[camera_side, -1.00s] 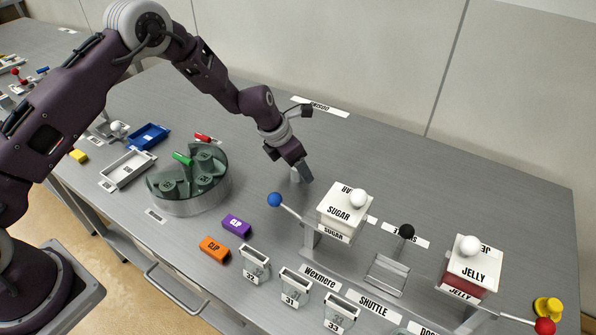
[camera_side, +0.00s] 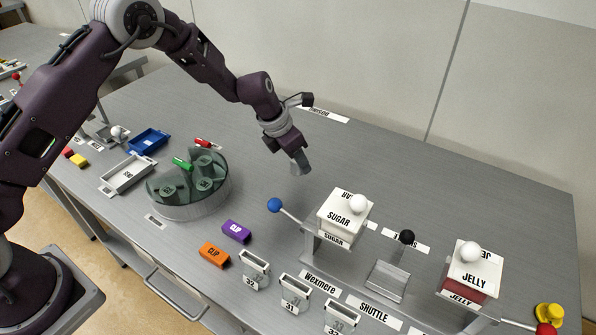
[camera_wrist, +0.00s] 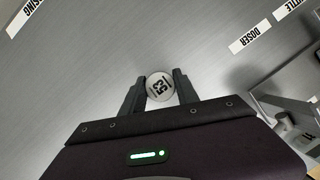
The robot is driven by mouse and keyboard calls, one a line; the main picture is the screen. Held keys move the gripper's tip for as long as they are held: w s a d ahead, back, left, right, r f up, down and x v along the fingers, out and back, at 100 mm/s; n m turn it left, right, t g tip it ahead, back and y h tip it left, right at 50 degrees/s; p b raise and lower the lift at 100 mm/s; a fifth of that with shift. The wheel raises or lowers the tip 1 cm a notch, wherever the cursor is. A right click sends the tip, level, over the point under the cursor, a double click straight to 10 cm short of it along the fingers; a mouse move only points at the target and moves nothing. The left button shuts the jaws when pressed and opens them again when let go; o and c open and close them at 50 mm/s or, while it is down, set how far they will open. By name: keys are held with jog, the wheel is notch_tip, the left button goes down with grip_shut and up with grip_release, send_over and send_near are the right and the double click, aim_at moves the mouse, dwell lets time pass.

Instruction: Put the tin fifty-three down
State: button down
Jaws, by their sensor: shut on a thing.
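My gripper (camera_side: 299,166) hangs over the bare table behind the blue-knobbed lever, fingers pointing down. In the wrist view my gripper (camera_wrist: 159,88) is shut on the tin fifty-three (camera_wrist: 160,87), a small round tin with a white top marked 53. The tin sits between the two dark fingertips. In the side view the tin is mostly hidden by the fingers. I cannot tell whether its base touches the table.
A round green carousel (camera_side: 164,209) stands left of my gripper. The sugar box (camera_side: 340,215) and jelly box (camera_side: 470,268) stand to the right. Purple (camera_side: 236,231) and orange (camera_side: 214,254) clips lie in front. The table behind the boxes is mostly clear.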

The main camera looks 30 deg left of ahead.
notch_tip(320, 180, up, 6)
jog(key=shift+f, duration=0.1)
jog(key=s+a+m, duration=0.2)
jog(key=a, duration=1.2)
jog(key=m+g+h, duration=0.2)
jog(key=m+g, duration=0.1)
jog(key=m, duration=0.4)
send_over(128, 175)
notch_tip(128, 175, down, 9)
jog(key=shift+f, duration=0.2)
jog(key=shift+f, duration=0.1)
jog(key=c, duration=0.9)
grip_release()
